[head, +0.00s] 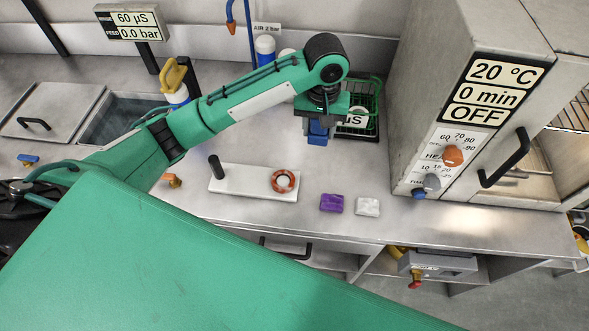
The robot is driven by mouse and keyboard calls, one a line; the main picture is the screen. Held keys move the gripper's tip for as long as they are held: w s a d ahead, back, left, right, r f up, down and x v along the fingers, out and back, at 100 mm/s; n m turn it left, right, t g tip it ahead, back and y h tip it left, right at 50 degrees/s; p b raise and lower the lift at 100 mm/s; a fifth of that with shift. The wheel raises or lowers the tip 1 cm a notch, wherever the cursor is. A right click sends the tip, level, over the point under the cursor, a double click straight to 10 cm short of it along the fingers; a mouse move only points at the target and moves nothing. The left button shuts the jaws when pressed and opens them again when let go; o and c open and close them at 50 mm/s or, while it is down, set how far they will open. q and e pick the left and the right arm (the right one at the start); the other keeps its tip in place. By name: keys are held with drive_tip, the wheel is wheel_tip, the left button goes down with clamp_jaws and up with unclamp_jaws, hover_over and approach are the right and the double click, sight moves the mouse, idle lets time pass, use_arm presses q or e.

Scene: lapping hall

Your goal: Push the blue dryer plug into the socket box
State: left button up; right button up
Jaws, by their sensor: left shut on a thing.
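My left gripper (318,138) hangs down over the back of the counter, just left of a green wire basket. It is shut on a blue thing (318,127), which I take to be the blue dryer plug. The gripper hides part of its shape, and it appears to be held above the counter. The dryer (425,110) is the grey cabinet at the right, with a display reading 20 °C, 0 min, OFF. My right gripper is not in view.
The green wire basket (376,112) stands beside my gripper. A white board (235,184) with a black peg and an orange ring lies in front. A purple block (331,203) and a white block (368,206) lie near the counter's front edge. A sink (115,116) is at left.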

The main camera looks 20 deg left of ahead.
use_arm(q)
drive_tip(key=shift+w+d+r, duration=0.2)
drive_tip(key=shift+w+d, duration=0.05)
drive_tip(key=shift+d, duration=0.05)
drive_tip(key=shift+d+f, duration=0.1)
drive_tip(key=shift+f, duration=0.2)
wheel_tip(320, 180, down, 15)
drive_tip(key=shift+r+p, duration=0.2)
drive_tip(key=shift+p, duration=0.85)
drive_tip(key=shift+f+p, duration=0.3)
drive_tip(key=shift+f, duration=2.1)
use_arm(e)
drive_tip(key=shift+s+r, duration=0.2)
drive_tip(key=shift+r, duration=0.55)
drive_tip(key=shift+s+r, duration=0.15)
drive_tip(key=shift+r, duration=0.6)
use_arm(q)
drive_tip(key=o, duration=1)
drive_tip(key=shift+f, duration=0.1)
drive_tip(key=shift+o, duration=0.2)
drive_tip(key=shift+w, duration=0.1)
